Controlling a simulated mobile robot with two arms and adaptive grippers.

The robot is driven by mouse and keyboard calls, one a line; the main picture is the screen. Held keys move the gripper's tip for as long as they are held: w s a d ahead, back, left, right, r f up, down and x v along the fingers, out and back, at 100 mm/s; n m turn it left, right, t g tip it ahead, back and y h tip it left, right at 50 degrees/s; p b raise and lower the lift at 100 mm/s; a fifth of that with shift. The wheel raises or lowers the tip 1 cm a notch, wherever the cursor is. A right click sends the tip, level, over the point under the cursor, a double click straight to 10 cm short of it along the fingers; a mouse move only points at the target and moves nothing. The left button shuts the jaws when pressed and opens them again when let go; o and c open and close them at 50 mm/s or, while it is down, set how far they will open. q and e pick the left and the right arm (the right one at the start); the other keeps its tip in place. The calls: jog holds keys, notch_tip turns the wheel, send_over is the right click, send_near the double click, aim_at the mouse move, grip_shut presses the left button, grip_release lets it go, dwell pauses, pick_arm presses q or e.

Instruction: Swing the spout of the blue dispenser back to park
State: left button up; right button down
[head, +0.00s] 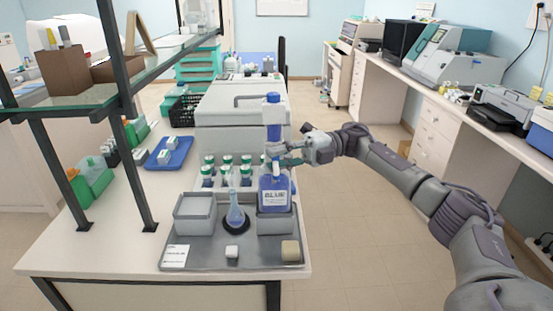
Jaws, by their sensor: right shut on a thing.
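The blue dispenser (274,195) is a bottle of blue liquid with a label, standing upright in a grey holder on the tray at the bench's right side. Its tall head with a blue cap (273,98) rises above the bottle. My right gripper (280,156) reaches in from the right at the dispenser's neck, below the cap. It is shut on the spout there, and its fingers hide most of the spout, so its exact direction is hard to tell. My left gripper is not in view.
A flask with blue liquid (236,214) stands on a dark ring left of the dispenser. Several green-capped bottles (207,174) stand behind it. An empty grey box (195,214) sits on the grey tray (205,262). A shelf post (131,120) rises at left.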

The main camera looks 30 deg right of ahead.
jog(key=c, duration=0.9)
grip_release()
jog(key=shift+f, duration=0.1)
jog(key=shift+c, duration=0.2)
jog(key=s+d, duration=0.1)
jog(key=d, duration=1.1)
jog(key=shift+s, duration=0.15)
